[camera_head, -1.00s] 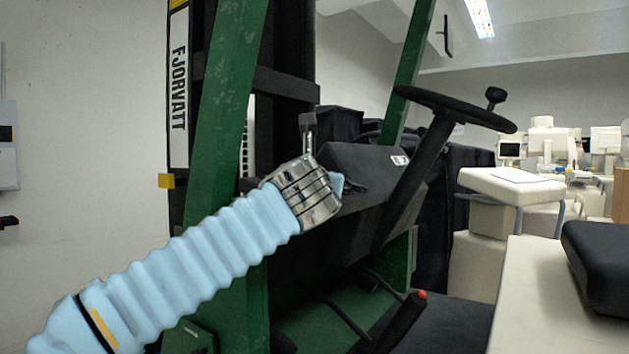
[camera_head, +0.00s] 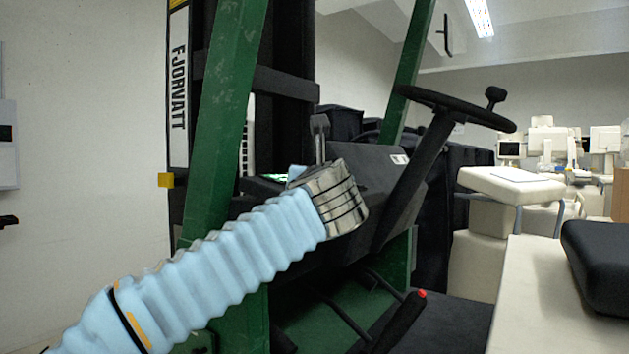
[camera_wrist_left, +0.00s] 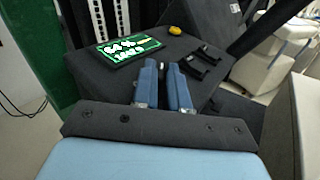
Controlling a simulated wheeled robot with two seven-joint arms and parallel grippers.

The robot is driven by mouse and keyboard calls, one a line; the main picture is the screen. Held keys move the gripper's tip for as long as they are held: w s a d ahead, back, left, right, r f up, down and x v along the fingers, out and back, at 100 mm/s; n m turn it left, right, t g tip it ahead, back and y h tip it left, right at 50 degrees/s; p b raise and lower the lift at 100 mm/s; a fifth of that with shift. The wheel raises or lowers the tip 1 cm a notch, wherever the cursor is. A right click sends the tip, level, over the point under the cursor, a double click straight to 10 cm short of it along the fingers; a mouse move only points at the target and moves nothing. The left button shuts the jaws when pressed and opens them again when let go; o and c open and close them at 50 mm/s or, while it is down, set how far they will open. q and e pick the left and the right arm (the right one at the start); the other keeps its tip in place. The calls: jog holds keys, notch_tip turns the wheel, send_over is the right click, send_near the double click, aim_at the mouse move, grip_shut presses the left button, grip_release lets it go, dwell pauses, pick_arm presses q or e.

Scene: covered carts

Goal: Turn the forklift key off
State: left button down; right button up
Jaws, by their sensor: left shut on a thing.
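The forklift's dark dashboard (camera_head: 372,178) is in front of me in the head view. Its lit green display (camera_wrist_left: 130,49), with white digits, shows left of my fingers in the left wrist view. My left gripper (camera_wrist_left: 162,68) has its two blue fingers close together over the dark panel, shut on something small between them. The key itself is hidden between the fingers, so its angle cannot be told. In the head view my metallic left wrist covers the fingers. My right gripper is not in view.
A yellow button (camera_wrist_left: 175,30) and black levers (camera_wrist_left: 204,58) are close beyond and right of my fingers. The steering wheel (camera_head: 452,108) is to the right. A green post (camera_head: 222,130) stands beside my arm. A black seat (camera_head: 598,262) is at the right edge.

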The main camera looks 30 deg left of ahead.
pick_arm(q)
jog(key=n+g+y, duration=0.1)
jog(key=n+y, duration=0.1)
jog(key=n+g+y, duration=0.2)
jog(key=d+n+g+y, duration=0.1)
jog(key=n+g+y, duration=0.1)
jog(key=shift+w, duration=0.35)
jog(key=n+g+y, duration=0.2)
jog(key=n+g, duration=0.1)
jog(key=g, duration=0.1)
jog(key=shift+w, duration=0.1)
jog(key=shift+w+n+g+y, duration=0.15)
jog(key=shift+n+g+y, duration=0.25)
jog(key=shift+n+g, duration=1.15)
jog(key=shift+a+g, duration=0.1)
jog(key=shift+g, duration=0.65)
jog(key=c, duration=1.2)
grip_release()
jog(key=shift+c, duration=0.2)
jog(key=shift+a+t, duration=0.1)
jog(key=shift+t, duration=0.2)
